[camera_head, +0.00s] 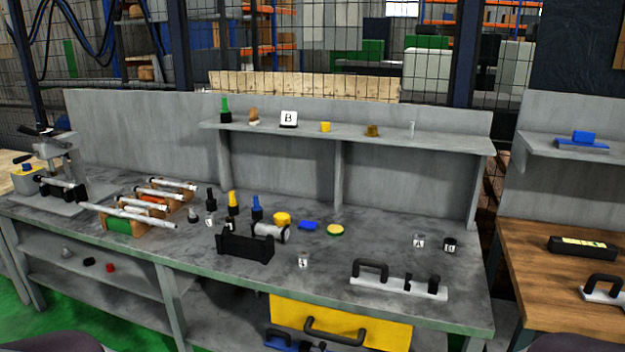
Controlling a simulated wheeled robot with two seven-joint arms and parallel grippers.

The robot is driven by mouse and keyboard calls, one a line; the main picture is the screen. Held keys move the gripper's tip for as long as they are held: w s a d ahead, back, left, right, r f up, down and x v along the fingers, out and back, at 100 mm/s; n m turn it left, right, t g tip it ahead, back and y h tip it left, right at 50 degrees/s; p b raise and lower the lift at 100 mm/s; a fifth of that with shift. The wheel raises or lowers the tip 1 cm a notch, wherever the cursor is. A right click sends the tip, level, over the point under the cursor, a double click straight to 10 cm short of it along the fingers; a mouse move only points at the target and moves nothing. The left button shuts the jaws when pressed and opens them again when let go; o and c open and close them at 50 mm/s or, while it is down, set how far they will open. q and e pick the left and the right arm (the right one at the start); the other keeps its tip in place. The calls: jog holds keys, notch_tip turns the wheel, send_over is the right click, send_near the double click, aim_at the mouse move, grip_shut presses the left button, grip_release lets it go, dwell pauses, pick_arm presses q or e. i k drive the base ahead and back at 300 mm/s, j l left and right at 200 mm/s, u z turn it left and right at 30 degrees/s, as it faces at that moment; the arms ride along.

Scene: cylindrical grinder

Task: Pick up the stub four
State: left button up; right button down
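A small pale piece (303,261) with a dark mark that looks like a 4 stands on the grey workbench (330,275), near its front edge and right of the black block. It may be stub four, but the mark is too small to read surely. A similar small marked piece (210,219) stands further left, behind the black block. Neither of my grippers is in view. Only dark rounded shapes, perhaps parts of my arms, show at the bottom left and bottom right edges.
A black block with raised ends (245,247) stands left of the pale piece. A white plate with a black handle (399,284) lies to its right. A yellow drawer (340,322) is below. Small pieces marked A (419,242) and B (449,245) stand further right.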

aim_at(303, 254)
jog(key=z, duration=0.4)
jog(key=i+j+z, duration=0.6)
jog(key=j+z, duration=0.15)
jog(key=i+j+z, duration=0.1)
jog(key=j+z, duration=0.15)
jog(key=j, duration=0.2)
jog(key=i+j+z, duration=0.25)
jog(key=j, duration=0.15)
jog(key=i+j, duration=0.1)
jog(key=j, duration=0.95)
jog(key=i+j+z, duration=0.1)
jog(key=j, duration=0.45)
jog(key=i, duration=0.05)
